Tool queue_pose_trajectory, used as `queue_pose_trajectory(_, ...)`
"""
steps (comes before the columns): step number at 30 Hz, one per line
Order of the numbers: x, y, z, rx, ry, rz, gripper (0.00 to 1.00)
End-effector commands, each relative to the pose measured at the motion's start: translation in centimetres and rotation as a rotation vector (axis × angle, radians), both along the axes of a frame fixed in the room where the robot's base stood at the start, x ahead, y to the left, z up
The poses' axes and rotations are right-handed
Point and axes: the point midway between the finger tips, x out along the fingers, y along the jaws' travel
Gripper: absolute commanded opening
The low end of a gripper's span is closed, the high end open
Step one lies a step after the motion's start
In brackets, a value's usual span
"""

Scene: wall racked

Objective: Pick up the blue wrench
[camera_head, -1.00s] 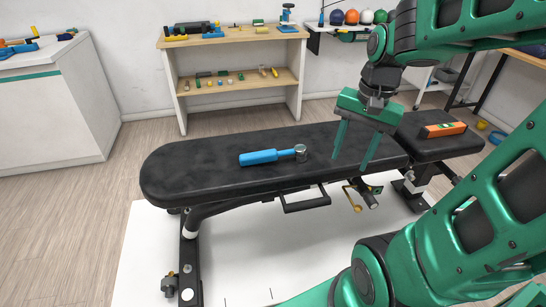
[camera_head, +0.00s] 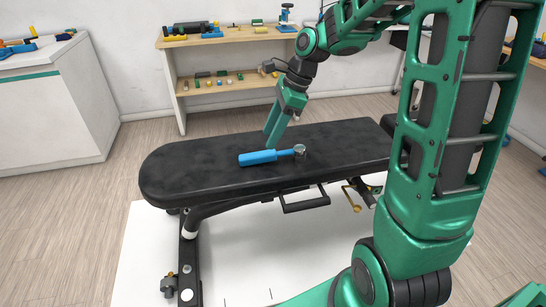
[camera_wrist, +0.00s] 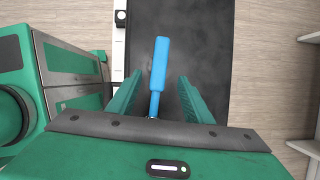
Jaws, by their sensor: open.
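The blue wrench (camera_head: 262,157) lies flat on the black padded bench (camera_head: 190,165), its blue handle to the left and its metal head to the right. My gripper (camera_head: 273,135) is open and empty, above the bench on the far side of the wrench in the head view. In the wrist view the blue handle (camera_wrist: 159,62) runs up the picture from between the open fingers (camera_wrist: 155,95). The wrench's metal head is mostly hidden behind my gripper's body there.
A wooden shelf unit (camera_head: 240,82) with tools and small items stands behind the bench. A white cabinet (camera_head: 50,105) stands at the left. The bench top around the wrench is clear.

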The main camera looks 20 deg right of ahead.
Motion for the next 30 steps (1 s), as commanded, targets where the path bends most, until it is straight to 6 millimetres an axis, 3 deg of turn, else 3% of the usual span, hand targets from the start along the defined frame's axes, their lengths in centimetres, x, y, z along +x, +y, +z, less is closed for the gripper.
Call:
queue_pose_trajectory(3, 0.2, 0.7, -1.6, 0.0, 0.001, 0.003, 0.46)
queue_pose_trajectory(11, 0.4, 1.4, -3.3, -0.002, 0.0, 0.003, 0.46)
queue_pose_trajectory(21, 0.9, 3.2, -7.1, -0.002, 0.0, 0.003, 0.46)
queue_pose_trajectory(30, 1.1, 3.3, -7.5, -0.003, -0.002, 0.002, 0.46)
